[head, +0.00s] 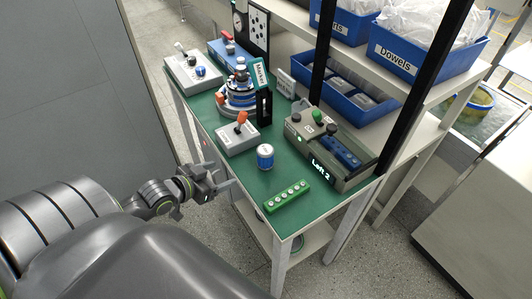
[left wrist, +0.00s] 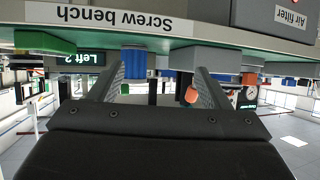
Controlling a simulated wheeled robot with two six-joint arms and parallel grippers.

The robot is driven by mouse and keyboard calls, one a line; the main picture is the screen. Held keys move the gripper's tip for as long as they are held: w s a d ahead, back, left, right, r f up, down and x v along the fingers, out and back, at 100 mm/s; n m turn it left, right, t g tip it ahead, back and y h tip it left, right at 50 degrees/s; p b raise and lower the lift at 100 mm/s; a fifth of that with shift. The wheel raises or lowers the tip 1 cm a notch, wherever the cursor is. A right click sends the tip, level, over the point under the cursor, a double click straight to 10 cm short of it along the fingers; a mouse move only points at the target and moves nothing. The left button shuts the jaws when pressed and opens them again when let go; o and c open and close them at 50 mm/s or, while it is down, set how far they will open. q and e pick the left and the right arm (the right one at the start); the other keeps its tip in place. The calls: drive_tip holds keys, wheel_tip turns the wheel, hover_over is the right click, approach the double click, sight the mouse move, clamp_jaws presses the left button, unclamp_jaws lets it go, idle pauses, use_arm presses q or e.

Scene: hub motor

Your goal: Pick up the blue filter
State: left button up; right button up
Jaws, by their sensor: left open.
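The blue filter (head: 265,156) is a small upright blue cylinder with a white top. It stands on the green top of the bench (head: 238,165), near its left edge. In the left wrist view, which is upside down, a ribbed blue cylinder (left wrist: 134,62) that looks like the filter shows between the fingers, farther off. My left gripper (head: 224,178) is open and empty beside the bench's left edge, left of the filter and apart from it. The left gripper's fingers also show in the left wrist view (left wrist: 160,85). My right gripper is not in view.
A green block with several studs (head: 288,196) lies in front of the filter. A grey box with an orange lever (head: 237,134) stands behind it, and the "Left 2" fixture (head: 325,140) stands to its right. Blue bins (head: 398,45) sit on the shelf.

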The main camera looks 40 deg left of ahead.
use_arm(q)
drive_tip(key=d+r+m+h, duration=0.1)
drive_tip(key=d+r+h, duration=0.15)
drive_tip(key=r, duration=0.35)
approach(270, 151)
drive_tip(key=shift+y, duration=0.45)
drive_tip(key=x, duration=0.2)
drive_tip(key=f+x, duration=0.1)
drive_tip(key=x, duration=0.3)
drive_tip(key=shift+s+f, duration=0.2)
drive_tip(key=shift+t, duration=0.3)
drive_tip(key=shift+a+p+x, duration=0.2)
drive_tip(key=shift+p+x, duration=0.15)
drive_tip(key=shift+x, duration=0.8)
drive_tip(key=shift+a+p+x, duration=0.15)
drive_tip(key=shift+p+x, duration=0.2)
drive_tip(key=shift+x, duration=0.8)
drive_tip(key=shift+w+d+f, duration=0.15)
drive_tip(key=shift+w+f, duration=0.05)
drive_tip(key=shift+w, duration=0.4)
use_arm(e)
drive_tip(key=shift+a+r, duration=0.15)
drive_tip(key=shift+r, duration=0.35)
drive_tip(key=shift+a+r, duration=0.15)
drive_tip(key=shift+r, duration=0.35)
use_arm(q)
drive_tip(key=c, duration=1.1)
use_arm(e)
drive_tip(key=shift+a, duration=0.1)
